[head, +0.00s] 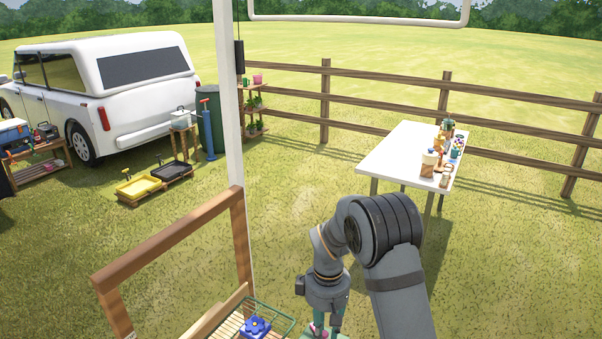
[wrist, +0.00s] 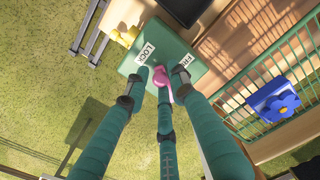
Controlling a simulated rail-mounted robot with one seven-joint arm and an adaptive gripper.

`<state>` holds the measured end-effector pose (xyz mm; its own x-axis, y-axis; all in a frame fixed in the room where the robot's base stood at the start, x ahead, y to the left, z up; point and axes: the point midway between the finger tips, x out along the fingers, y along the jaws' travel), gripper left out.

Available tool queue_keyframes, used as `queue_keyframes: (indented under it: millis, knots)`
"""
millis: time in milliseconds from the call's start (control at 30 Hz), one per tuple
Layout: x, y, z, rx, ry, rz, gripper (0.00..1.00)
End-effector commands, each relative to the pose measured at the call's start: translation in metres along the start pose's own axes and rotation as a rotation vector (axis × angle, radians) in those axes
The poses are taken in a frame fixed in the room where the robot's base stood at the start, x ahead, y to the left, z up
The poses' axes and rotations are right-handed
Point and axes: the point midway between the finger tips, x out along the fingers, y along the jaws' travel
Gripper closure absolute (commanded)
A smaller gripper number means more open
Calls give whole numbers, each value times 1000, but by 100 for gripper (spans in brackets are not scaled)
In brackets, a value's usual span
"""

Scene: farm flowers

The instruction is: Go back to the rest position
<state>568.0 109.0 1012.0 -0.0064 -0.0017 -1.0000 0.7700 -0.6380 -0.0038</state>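My gripper (head: 324,318) points down at the bottom of the head view. In the wrist view its teal fingers (wrist: 155,92) are spread apart, so it is open. Below the fingertips is a green box (wrist: 203,52) with white labels; one reads LOCK and the other is partly hidden. A pink lever (wrist: 163,82) stands on the box between the fingers. One finger overlaps the lever's lower end; I cannot tell whether they touch. Some pink also shows beside my gripper in the head view (head: 317,329).
A green wire basket (head: 283,319) with a blue flower-marked item (head: 256,326) sits close left of my gripper, by a wooden frame (head: 170,237). A white post (head: 229,110) rises behind it. A white table (head: 395,153) with several small items stands farther right. Open grass lies between.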

Motion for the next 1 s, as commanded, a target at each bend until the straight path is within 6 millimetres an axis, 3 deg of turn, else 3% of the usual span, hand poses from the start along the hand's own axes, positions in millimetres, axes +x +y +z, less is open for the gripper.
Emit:
queue_keyframes:
  millis: [400,833,1000]
  knots:
    - [-5,-22,-19,506,7,2,76]
    - [-8,-34,-47,1034,7,0,76]
    - [-43,-31,-45,1025,16,1,76]
